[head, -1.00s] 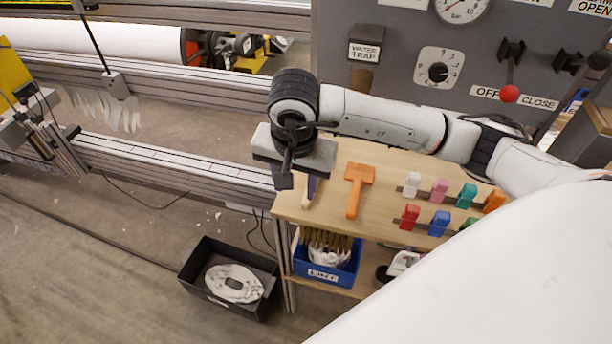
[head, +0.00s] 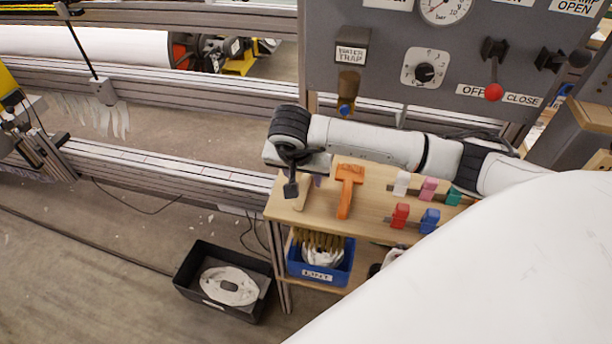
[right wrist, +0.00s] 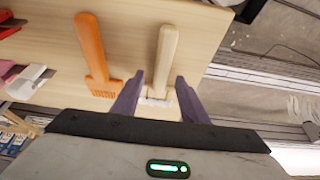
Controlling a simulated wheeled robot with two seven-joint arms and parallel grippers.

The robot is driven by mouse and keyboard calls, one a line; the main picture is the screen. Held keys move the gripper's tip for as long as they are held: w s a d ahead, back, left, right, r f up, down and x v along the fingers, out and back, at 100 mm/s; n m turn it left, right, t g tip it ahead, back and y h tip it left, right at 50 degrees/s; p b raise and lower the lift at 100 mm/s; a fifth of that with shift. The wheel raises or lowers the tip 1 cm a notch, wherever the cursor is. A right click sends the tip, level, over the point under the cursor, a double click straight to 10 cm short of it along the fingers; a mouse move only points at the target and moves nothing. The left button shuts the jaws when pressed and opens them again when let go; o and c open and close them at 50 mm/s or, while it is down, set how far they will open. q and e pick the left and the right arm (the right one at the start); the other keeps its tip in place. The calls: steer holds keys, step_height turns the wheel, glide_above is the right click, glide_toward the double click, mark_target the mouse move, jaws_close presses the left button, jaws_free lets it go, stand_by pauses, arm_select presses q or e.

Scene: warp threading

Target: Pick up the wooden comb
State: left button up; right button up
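The pale wooden comb (right wrist: 165,50) lies on the tabletop, and its handle points to the top of the right wrist view. In the head view only a bit of the wooden comb (head: 302,198) shows, as my right gripper hides the rest. My right gripper (right wrist: 159,100) is open, with its two purple fingers apart on either side of the comb's lower end. Whether they touch it I cannot tell. In the head view the right gripper (head: 304,182) is over the table's left end. My left gripper is not in view.
An orange comb (head: 348,188) lies close beside the wooden one; it also shows in the right wrist view (right wrist: 93,50). Coloured clips (head: 400,215) sit further right on the wooden table (head: 370,205). A control panel (head: 395,85) stands behind. A blue bin (head: 320,275) is below, a black bin (head: 183,275) on the floor.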

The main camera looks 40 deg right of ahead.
steer(key=shift+f, duration=0.2)
stand_by(0.4)
steer(key=shift+c, duration=0.5)
jaws_close()
